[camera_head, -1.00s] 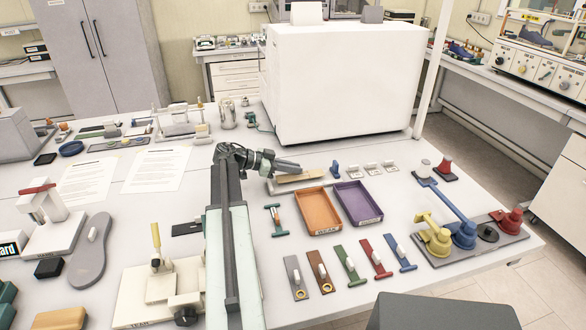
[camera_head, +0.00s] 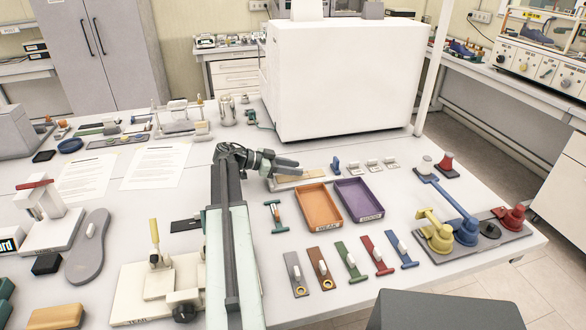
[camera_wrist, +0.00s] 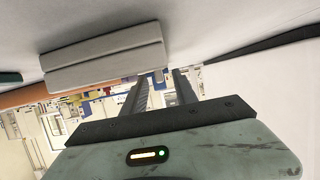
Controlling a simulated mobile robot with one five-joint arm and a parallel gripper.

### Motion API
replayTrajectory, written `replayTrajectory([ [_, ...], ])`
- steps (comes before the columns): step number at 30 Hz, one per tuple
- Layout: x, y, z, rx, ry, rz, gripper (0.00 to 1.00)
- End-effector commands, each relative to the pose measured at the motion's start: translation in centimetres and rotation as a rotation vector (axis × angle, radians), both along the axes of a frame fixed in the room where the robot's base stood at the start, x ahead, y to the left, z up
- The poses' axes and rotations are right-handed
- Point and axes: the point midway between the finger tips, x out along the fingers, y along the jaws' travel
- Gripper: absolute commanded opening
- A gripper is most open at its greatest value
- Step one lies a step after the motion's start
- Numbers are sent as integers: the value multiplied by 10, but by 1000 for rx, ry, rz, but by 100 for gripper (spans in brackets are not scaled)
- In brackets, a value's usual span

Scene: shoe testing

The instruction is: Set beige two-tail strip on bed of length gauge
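The beige strip (camera_head: 312,175) lies flat behind the orange tray in the head view, on what looks like the pale bed of the length gauge (camera_head: 272,187). Its two tails are too small to make out. A small blue upright piece (camera_head: 336,166) stands at the right end of that bed. My gripper (camera_head: 298,168) is just above and behind the strip, hiding part of it; contact is not visible. In the wrist view, the two fingers (camera_wrist: 160,90) stand apart with no strip visible between them. A pale two-layered block (camera_wrist: 105,65) shows beside them.
An orange tray (camera_head: 319,230) and a purple tray (camera_head: 383,204) stand in front of the strip. Several coloured strips (camera_head: 351,263) lie nearer the front edge. A big white box (camera_head: 345,80) stands behind. Small white pieces (camera_head: 373,166) sit to the right.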

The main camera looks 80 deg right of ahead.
Motion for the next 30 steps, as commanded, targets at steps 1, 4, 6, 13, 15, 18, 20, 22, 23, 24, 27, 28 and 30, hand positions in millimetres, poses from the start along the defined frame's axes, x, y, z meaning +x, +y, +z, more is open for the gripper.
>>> replayTrajectory([
  [1, 0, 0, 2, 0, 0, 0, 34],
  [4, 0, 0, 14, 0, 0, 0, 34],
  [6, 0, 0, 28, 0, 0, 0, 34],
  [13, -9, 49, 41, 1, 0, 1, 34],
  [15, -12, 69, 42, 0, 0, 2, 34],
  [18, -17, 97, 45, 0, 0, 1, 34],
  [20, -19, 112, 46, 0, 0, 1, 34],
  [22, -21, 127, 48, -1, 0, 2, 34],
  [23, -22, 133, 48, -1, 0, 2, 34],
  [24, -23, 140, 49, 0, 0, 1, 34],
  [27, -24, 152, 50, 1, 0, -2, 34],
  [28, -24, 154, 50, 1, 0, -2, 34],
  [30, -24, 157, 50, 1, 0, -3, 34],
])
